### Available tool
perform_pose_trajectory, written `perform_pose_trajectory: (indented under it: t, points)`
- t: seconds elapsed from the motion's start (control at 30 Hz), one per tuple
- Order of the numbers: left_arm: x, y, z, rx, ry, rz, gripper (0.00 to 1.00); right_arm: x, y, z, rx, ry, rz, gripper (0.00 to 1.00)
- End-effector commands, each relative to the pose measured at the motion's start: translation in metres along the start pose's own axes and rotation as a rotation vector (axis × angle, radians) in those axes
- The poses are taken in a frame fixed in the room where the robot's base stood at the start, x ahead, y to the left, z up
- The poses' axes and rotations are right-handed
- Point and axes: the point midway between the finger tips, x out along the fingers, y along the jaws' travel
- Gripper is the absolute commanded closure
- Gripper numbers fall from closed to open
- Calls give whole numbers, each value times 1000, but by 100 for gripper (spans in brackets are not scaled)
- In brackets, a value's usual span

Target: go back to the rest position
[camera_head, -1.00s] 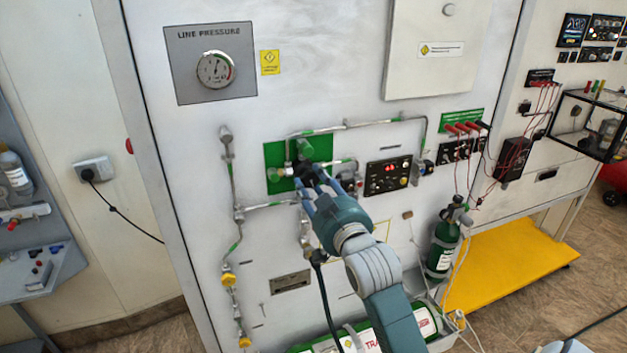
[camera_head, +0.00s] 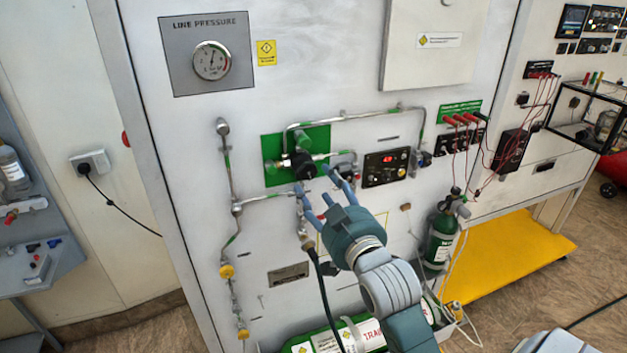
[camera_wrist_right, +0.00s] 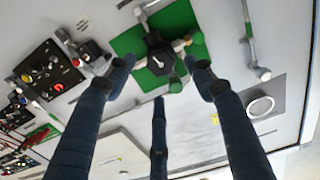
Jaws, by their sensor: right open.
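My right gripper (camera_head: 324,194) is open and empty in front of the white panel, just below and right of the black knob. Its blue fingers are spread apart in the right wrist view (camera_wrist_right: 160,78). The black knob (camera_head: 303,166) sits on the green plate (camera_head: 284,146) and is clear of the fingers. In the right wrist view the knob (camera_wrist_right: 160,61) shows beyond the fingertips, with a gap between. My left gripper is not in view.
The panel carries metal pipes (camera_head: 345,118), a line pressure gauge (camera_head: 211,61) and a black box with a red display (camera_head: 387,167). A green cylinder (camera_head: 441,241) stands at the lower right. A yellow platform (camera_head: 510,250) lies beyond. A black hose (camera_head: 326,300) hangs near my arm.

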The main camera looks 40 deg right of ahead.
Motion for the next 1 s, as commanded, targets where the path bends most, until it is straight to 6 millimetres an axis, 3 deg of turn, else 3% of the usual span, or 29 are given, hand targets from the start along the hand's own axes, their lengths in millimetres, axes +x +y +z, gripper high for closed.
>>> perform_pose_trajectory:
  t: [0.2, 0.77, 0.87, 0.97, 1.0]
  points:
    - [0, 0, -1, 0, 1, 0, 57, -17, 0, 0, 0, -1, 0, 47]
    - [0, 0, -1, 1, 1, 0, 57, -18, -1, 4, -1, -10, -2, 47]
    - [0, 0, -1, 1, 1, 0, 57, -22, -9, 26, -11, -78, -18, 47]
    - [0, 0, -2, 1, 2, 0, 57, -37, -26, 74, -34, -225, -54, 47]
    - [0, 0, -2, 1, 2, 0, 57, -47, -35, 99, -49, -303, -72, 47]
